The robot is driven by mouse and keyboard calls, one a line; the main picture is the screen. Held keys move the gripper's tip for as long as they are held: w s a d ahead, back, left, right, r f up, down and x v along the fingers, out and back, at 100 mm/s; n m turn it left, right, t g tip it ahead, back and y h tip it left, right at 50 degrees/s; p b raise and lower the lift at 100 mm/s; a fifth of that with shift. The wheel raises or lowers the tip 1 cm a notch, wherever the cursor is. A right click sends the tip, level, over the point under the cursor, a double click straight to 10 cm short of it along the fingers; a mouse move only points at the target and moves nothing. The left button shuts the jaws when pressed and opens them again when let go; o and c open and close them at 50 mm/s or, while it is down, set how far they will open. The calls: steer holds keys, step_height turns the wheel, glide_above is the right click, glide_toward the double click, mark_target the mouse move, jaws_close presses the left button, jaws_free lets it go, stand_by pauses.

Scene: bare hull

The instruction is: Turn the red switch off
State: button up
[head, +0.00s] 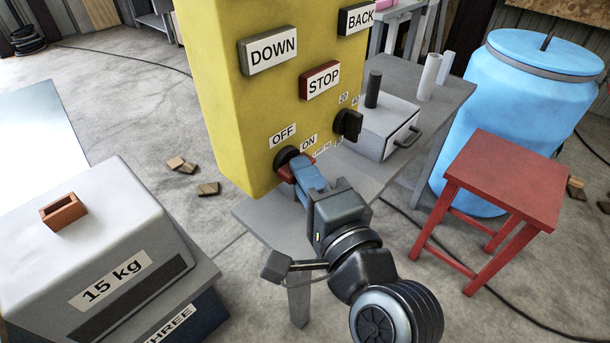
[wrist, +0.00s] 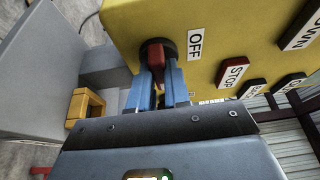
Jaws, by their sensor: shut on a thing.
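The red switch (head: 289,166) is a red lever on a dark round base low on the front of a yellow control box (head: 218,98). It lies by the OFF label (head: 283,136) and the ON label (head: 309,141). My gripper (head: 300,172) is at the switch, its blue fingers closed around the red lever. In the wrist view the red lever (wrist: 155,62) stands between the two blue fingers (wrist: 157,84), below the dark round base. The fingers hide part of the lever in the head view, and I cannot tell its exact setting.
The box also has DOWN (head: 272,51), BACK (head: 358,18) and STOP (head: 321,80) buttons and a black knob (head: 348,124). A grey bench (head: 450,98) stands behind, with a red stool (head: 505,180) and blue barrel (head: 530,110) at right. A 15 kg block (head: 90,235) is at left.

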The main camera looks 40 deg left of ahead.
jaws_close()
steer(key=shift+f+b, duration=0.2)
steer(key=shift+b, duration=0.3)
steer(key=n+g+y+b, duration=0.2)
steer(key=n+b, duration=0.5)
steer(key=b, duration=0.6)
steer(key=n+g+y+b, duration=0.2)
steer(key=n+b, duration=0.5)
steer(key=b, duration=0.6)
steer(key=w+f+n+g+y+b, duration=0.1)
steer(key=n+g+y+b, duration=0.1)
steer(key=n+b, duration=0.6)
steer(key=shift+b, duration=2.4)
steer(key=shift+r+n+g, duration=0.15)
steer(key=shift+n+g, duration=0.15)
steer(key=shift+n, duration=0.1)
